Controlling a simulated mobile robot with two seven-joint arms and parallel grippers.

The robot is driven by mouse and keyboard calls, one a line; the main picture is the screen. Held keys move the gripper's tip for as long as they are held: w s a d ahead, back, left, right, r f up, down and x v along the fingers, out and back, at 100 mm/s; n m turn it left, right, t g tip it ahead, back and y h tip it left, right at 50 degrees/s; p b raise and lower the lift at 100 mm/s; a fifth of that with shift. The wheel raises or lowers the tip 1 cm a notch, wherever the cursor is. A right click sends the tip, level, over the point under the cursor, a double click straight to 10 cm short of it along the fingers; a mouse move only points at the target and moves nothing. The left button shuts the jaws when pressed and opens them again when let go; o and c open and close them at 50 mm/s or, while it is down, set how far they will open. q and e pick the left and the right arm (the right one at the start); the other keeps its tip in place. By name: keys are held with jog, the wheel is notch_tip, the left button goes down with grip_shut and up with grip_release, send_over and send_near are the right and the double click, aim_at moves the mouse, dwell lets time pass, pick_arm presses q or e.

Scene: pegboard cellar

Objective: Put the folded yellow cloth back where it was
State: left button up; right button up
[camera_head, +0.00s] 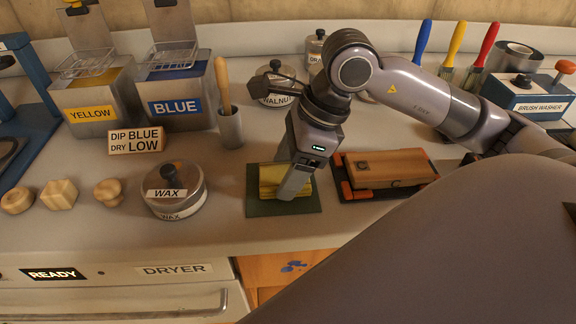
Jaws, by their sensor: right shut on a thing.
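The folded yellow cloth (269,180) is at the dark green mat (262,207) on the counter, right of the wax tin. My right gripper (292,190) reaches down over the cloth and is shut on it. The gripper hides part of the cloth's right side. The cloth is low over the mat; I cannot tell whether it rests on it. My left gripper is out of view.
A wooden block (390,167) sits in an orange-cornered tray (428,180) close to the right of the gripper. The wax tin (175,196) and wooden knobs (108,191) stand left. Brushes and the brush washer (525,97) are at the back right.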

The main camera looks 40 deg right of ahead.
jog(key=o, duration=0.9)
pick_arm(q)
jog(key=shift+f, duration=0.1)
pick_arm(e)
jog(key=shift+o, duration=0.2)
jog(key=shift+r+p, duration=0.15)
jog(key=shift+p, duration=0.15)
jog(key=shift+d+r, duration=0.15)
jog(key=shift+r, duration=0.2)
pick_arm(q)
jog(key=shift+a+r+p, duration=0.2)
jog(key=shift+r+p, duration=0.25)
jog(key=shift+p, duration=0.1)
pick_arm(e)
jog(key=v, duration=1.1)
jog(key=shift+s+r, duration=0.1)
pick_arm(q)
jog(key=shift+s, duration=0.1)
